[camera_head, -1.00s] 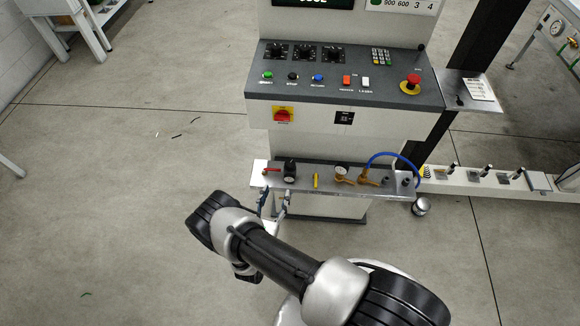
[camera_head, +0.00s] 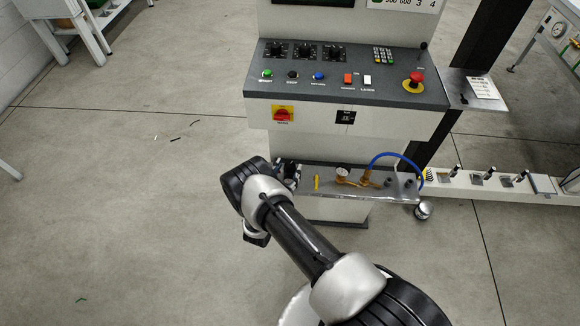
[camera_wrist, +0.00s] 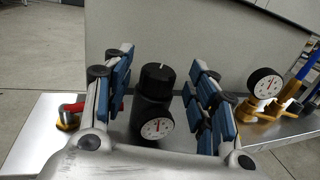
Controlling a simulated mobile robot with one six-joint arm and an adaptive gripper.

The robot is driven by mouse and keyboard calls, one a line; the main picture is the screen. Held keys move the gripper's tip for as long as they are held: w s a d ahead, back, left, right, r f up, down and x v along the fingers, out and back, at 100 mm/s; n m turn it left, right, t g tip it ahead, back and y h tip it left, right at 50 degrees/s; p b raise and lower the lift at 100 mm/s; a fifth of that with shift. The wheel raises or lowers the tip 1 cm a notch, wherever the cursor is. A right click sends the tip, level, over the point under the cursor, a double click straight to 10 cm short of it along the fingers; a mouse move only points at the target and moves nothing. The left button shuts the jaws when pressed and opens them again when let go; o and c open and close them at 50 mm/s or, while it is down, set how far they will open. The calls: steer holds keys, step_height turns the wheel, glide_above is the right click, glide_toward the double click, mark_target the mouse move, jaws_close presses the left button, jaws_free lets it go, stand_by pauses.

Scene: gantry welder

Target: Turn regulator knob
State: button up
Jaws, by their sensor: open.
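The regulator (camera_wrist: 152,119) stands upright on the metal shelf in the wrist view, with a white dial gauge on its front. Its black knob (camera_wrist: 158,78) has a white mark on top. My gripper (camera_wrist: 161,88) is open, with one blue-padded finger left of the knob and the other right of it. Clear gaps show between the pads and the knob. In the head view my gripper (camera_head: 288,172) is at the left end of the shelf, and my arm hides the regulator there.
The shelf (camera_head: 330,190) also carries a yellow handle (camera_head: 317,182), a brass gauge assembly (camera_head: 343,175) and a blue hose (camera_head: 398,155). A red-handled valve (camera_wrist: 72,110) is close to the left finger. The control panel (camera_head: 345,90) overhangs behind the shelf.

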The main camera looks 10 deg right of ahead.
steer(key=shift+x, duration=1.35)
steer(key=shift+c, duration=0.3)
steer(key=c, duration=1)
steer(key=shift+d+n+y, duration=0.1)
steer(key=shift+n+y, duration=0.2)
steer(key=shift+y, duration=0.1)
steer(key=shift+n+t+y, duration=0.5)
steer(key=shift+t+y, duration=0.1)
steer(key=shift+y, duration=0.1)
steer(key=o, duration=1.1)
steer(key=shift+c, duration=0.2)
